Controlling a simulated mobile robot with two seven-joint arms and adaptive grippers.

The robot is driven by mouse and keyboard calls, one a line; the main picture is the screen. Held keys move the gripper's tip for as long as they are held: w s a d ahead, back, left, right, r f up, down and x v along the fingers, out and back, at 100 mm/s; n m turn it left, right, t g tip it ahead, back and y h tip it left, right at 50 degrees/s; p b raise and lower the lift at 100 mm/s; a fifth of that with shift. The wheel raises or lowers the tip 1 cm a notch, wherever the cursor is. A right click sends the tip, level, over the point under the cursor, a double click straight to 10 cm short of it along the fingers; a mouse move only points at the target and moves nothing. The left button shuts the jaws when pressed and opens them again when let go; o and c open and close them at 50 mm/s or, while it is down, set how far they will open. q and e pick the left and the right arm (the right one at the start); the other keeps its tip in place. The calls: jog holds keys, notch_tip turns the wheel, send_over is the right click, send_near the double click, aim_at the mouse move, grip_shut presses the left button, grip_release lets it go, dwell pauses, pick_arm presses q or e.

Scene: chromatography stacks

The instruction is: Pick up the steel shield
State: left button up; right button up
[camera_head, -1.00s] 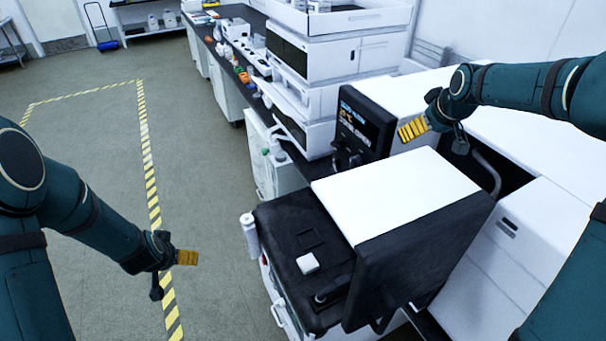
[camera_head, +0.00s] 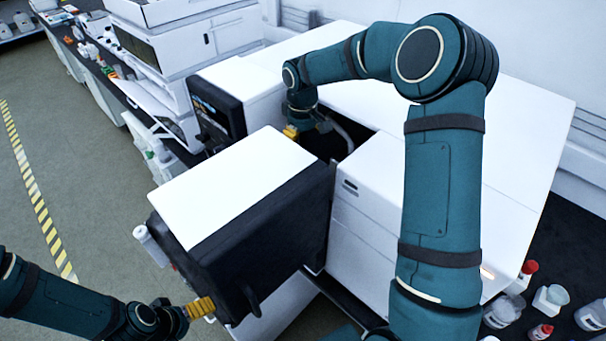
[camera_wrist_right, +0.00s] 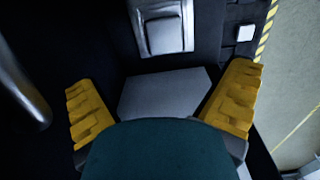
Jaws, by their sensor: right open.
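My right gripper (camera_head: 291,132) points down into the dark gap between the white instrument housings. In the right wrist view its yellow fingers (camera_wrist_right: 162,103) are wide apart. A flat grey many-sided plate (camera_wrist_right: 163,92) lies below and between them, partly hidden by my gripper's body. A shiny framed metal piece (camera_wrist_right: 164,30) sits beyond it on a black surface. Either could be the steel shield; I cannot tell which. Neither shows clearly in the head view. My left gripper (camera_head: 200,307) is at the lower left, in front of the black swung-out housing; its finger gap cannot be made out.
The white-topped black housing (camera_head: 235,185) stands left of the gap. A curved metal bar (camera_head: 342,133) is close beside my right gripper; it also shows in the wrist view (camera_wrist_right: 20,85). A white cabinet (camera_head: 365,235) bounds the right. Bottles (camera_head: 505,308) stand at lower right.

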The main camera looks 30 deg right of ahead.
notch_tip(320, 180, down, 7)
jog(key=shift+f, duration=0.2)
jog(key=shift+a+f+p, duration=0.15)
jog(key=shift+f, duration=1.15)
jog(key=shift+a+f+p, duration=0.1)
jog(key=shift+f+p, duration=0.05)
jog(key=shift+f, duration=1.15)
jog(key=c, duration=1.4)
jog(key=shift+r, duration=0.1)
notch_tip(320, 180, up, 27)
jog(key=f+b, duration=0.3)
jog(key=f, duration=0.3)
jog(key=f+g+b, duration=0.1)
jog(key=f+b, duration=0.1)
jog(key=f, duration=0.5)
jog(key=f+g+b, duration=0.1)
jog(key=f+b, duration=0.2)
jog(key=f, duration=0.4)
jog(key=shift+s+d+f+h+b, duration=0.1)
jog(key=shift+s+d+h+b, duration=0.05)
jog(key=shift+s+h+b, duration=0.25)
jog(key=shift+f, duration=0.2)
